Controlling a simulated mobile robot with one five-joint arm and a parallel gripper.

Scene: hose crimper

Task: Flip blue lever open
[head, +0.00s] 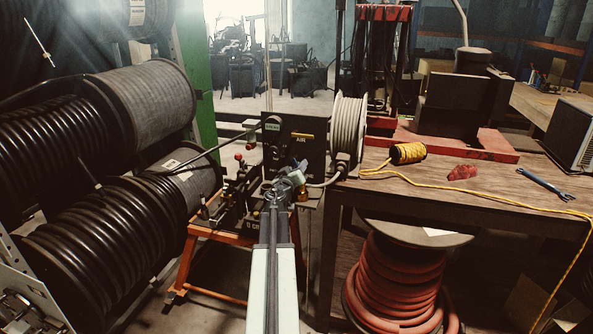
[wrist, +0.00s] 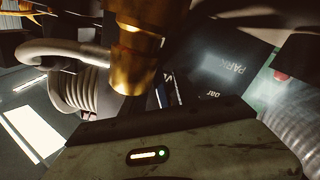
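My gripper (head: 290,180) is at the end of my outstretched arm, in front of the black air panel (head: 306,150) of the hose crimper. In the wrist view a brass fitting (wrist: 135,52) fills the top middle, close to the camera. A narrow bluish strip (wrist: 175,88) shows just right of this fitting, partly hidden; I cannot tell whether it is the blue lever. The fingertips cannot be made out in either view.
A pale hose reel (head: 347,128) stands right of the panel. Black hose drums (head: 150,95) crowd the left. A wooden bench (head: 480,190) on the right carries a yellow cord spool (head: 408,153) and a wrench (head: 543,183). A red hose coil (head: 400,280) sits below.

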